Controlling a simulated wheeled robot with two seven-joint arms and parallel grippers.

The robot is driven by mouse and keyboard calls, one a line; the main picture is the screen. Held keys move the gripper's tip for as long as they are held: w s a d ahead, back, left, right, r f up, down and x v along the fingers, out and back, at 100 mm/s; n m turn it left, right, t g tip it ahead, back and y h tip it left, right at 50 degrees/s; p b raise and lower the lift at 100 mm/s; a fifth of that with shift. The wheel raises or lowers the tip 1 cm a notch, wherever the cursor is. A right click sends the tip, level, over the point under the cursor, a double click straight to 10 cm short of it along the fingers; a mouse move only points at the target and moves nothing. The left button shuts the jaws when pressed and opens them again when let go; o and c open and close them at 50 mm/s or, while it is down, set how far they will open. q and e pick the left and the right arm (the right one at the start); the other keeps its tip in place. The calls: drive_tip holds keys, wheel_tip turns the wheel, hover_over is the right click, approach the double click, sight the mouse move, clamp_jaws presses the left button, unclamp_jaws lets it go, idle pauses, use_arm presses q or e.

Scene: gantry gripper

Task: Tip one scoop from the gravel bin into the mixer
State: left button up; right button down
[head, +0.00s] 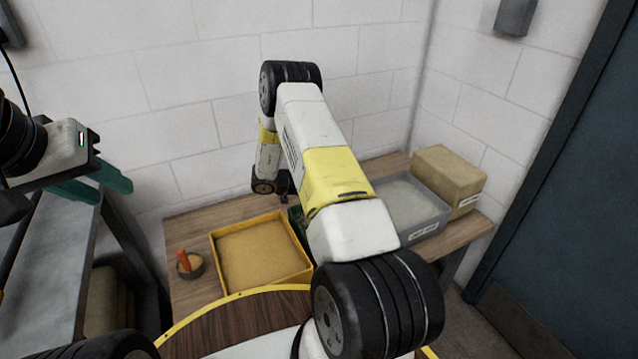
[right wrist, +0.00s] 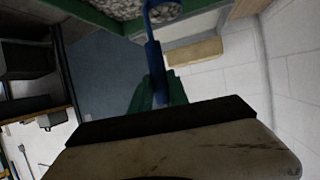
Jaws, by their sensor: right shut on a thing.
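In the right wrist view my right gripper (right wrist: 158,92) has green fingers shut on the handle of a blue scoop (right wrist: 154,62). The scoop's round bowl (right wrist: 166,12) is at the top edge, beside or over a green-rimmed bin (right wrist: 92,18) of grey gravel (right wrist: 118,8). The bowl looks grey inside, but I cannot tell how full it is. In the head view my right arm hides the scoop and most of the green bin (head: 297,224). My left gripper (head: 112,195) is at the left, green fingers apart and empty. I cannot make out a mixer.
On the wooden bench (head: 225,212) stand a yellow bin (head: 222,260) of sand-coloured material, a grey bin (head: 425,226) of pale material, a tan box (head: 450,172) and a small bowl (head: 196,271) with an orange item. A grey table (head: 60,240) is at left, a dark door (head: 560,200) at right.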

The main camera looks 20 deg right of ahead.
drive_tip(key=a+r, duration=0.3)
drive_tip(key=r, duration=0.5)
drive_tip(key=shift+s+a+r, duration=0.15)
drive_tip(key=shift+a+r, duration=0.05)
drive_tip(key=shift+a, duration=0.05)
idle(0.6)
